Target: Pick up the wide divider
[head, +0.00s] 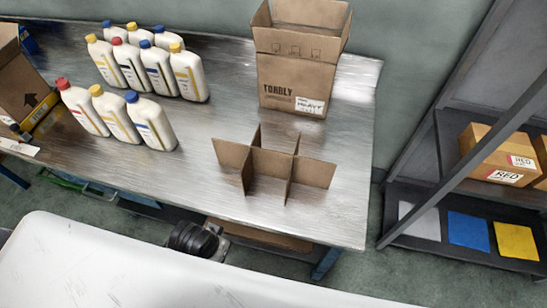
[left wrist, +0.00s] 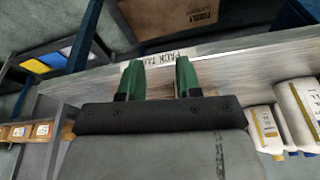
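A brown cardboard divider (head: 271,163) of crossed panels stands upright on the metal table (head: 225,110) in the head view, near its front right part. It is the only divider I see. No gripper is near it in the head view. My left gripper (left wrist: 158,68) shows in the left wrist view with two green fingers set apart and nothing visible between them. I cannot make out the divider in the left wrist view. My right gripper is in neither view.
An open cardboard box (head: 291,80) stands behind the divider. Several white bottles (head: 150,65) stand on the table's left side. A tilted carton (head: 22,80) is at the far left. A shelf (head: 430,185) with boxes is at the right. The table around the divider is clear.

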